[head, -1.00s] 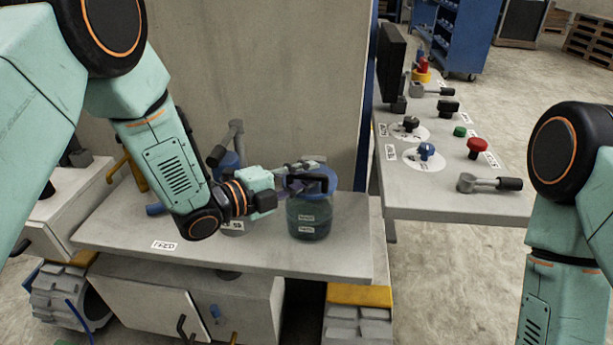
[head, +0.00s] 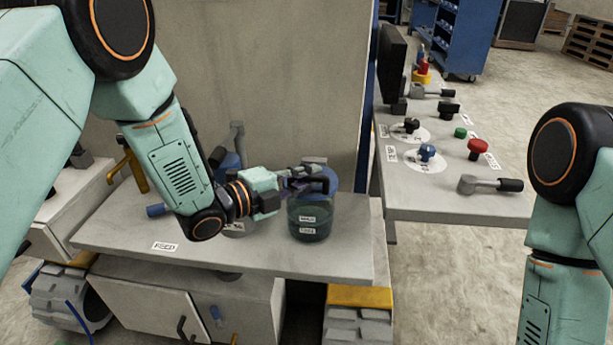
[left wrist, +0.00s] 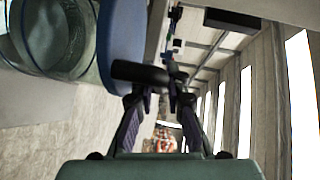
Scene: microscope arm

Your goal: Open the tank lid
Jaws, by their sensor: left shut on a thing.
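The tank (head: 308,220) is a dark glass jar with white labels at the right end of the near bench. Its blue lid (head: 332,178) shows at the top, partly behind my gripper, and looks tipped up at the right. My left gripper (head: 308,182) is shut on the lid's black handle, above the tank. In the left wrist view, the handle (left wrist: 138,72) reaches from the blue lid (left wrist: 122,35) to between my fingers (left wrist: 158,88), with the tank (left wrist: 50,35) at the left. My right arm shows at the right, but its gripper is out of frame.
The near bench (head: 200,259) carries a FEED label and a grey lever (head: 236,135) behind my left arm. A second bench (head: 440,203) at the right holds knobs, a red button (head: 477,147) and levers. A wall panel (head: 270,80) stands behind the tank.

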